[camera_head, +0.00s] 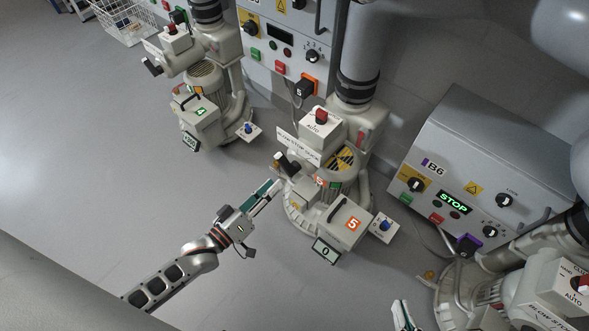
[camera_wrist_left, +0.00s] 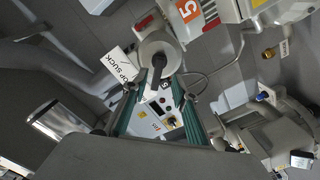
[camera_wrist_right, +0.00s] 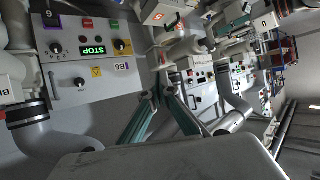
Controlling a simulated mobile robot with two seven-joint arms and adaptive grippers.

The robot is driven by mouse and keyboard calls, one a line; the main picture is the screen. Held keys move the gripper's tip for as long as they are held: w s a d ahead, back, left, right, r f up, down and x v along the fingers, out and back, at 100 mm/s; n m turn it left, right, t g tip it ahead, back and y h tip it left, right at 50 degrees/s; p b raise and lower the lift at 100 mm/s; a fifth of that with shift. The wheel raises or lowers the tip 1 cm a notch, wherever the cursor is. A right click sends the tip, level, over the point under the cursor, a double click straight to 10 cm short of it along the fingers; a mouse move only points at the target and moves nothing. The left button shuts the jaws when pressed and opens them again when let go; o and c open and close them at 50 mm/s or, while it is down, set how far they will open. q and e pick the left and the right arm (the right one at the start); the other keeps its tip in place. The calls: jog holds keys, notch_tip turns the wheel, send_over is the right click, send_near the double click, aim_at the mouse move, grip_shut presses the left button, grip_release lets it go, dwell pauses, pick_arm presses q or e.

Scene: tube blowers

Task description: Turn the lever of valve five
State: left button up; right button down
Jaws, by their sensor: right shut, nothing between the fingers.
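Blower five, marked with an orange 5 (camera_head: 353,224), stands at the middle of the head view. Its valve has a black lever (camera_head: 281,160) beside a white BLOW STOP SUCK plate (camera_head: 298,147). In the left wrist view the black lever (camera_wrist_left: 158,68) sticks out from the round valve body (camera_wrist_left: 158,48). My left gripper (camera_head: 277,184) is just short of the lever. It is open, and in the left wrist view the lever appears ahead, between its fingertips (camera_wrist_left: 156,88). My right gripper (camera_head: 402,312) is at the bottom edge, shut and empty, away from blower five.
Another blower, marked 4 (camera_head: 200,111), stands at the back left. A grey control box B6 (camera_head: 480,165) with a green STOP display is on the right, with another blower (camera_head: 490,285) below it. A wire basket (camera_head: 125,18) is at the top left. The left floor is clear.

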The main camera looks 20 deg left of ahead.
aim_at(286, 172)
pick_arm(q)
jog(key=shift+b+x, duration=0.7)
jog(key=shift+x, duration=3.25)
jog(key=shift+r, duration=0.1)
jog(key=c, duration=0.7)
